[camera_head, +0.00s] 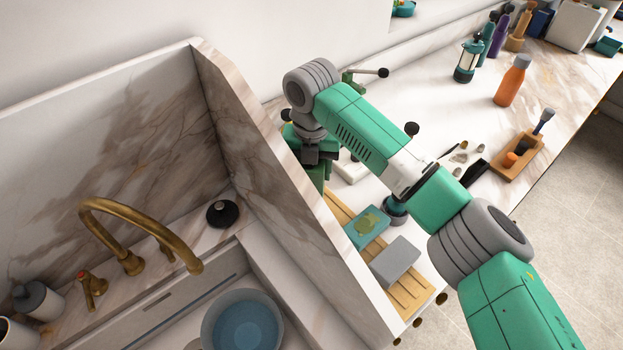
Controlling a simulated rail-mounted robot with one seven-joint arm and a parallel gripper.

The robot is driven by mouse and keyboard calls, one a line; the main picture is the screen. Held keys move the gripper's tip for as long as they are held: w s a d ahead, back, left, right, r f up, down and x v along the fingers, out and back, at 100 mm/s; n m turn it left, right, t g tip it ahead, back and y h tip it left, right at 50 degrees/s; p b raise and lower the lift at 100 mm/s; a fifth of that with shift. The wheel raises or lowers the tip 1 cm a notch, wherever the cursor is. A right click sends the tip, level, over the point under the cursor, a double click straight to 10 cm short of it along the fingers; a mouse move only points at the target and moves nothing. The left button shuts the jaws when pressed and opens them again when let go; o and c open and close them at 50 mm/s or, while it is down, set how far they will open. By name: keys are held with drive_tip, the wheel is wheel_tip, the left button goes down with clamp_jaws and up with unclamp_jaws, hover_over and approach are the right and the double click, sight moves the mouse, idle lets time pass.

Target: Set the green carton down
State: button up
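My gripper (312,156) is at the end of my green and grey arm, behind the marble partition. A dark green shape (319,178), which looks like the green carton, shows directly below and beside it. The partition hides its lower part, so I cannot see whether it touches the counter. The fingertips are too small and covered to tell whether they are closed on it.
The marble partition (290,190) stands between the sink side and the counter (420,75). A slatted wooden board (412,292) bears a grey block (396,262) and a teal block (366,229). An orange bottle (512,82) and a wooden caddy (520,160) stand right.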

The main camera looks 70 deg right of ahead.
drive_tip(key=shift+f, duration=2.2)
drive_tip(key=shift+f, duration=0.1)
drive_tip(key=shift+f, duration=0.1)
drive_tip(key=o, duration=1.4)
drive_tip(key=shift+c, duration=0.2)
wheel_tip(320, 180, up, 12)
drive_tip(key=shift+r+b, duration=0.2)
drive_tip(key=shift+b, duration=0.55)
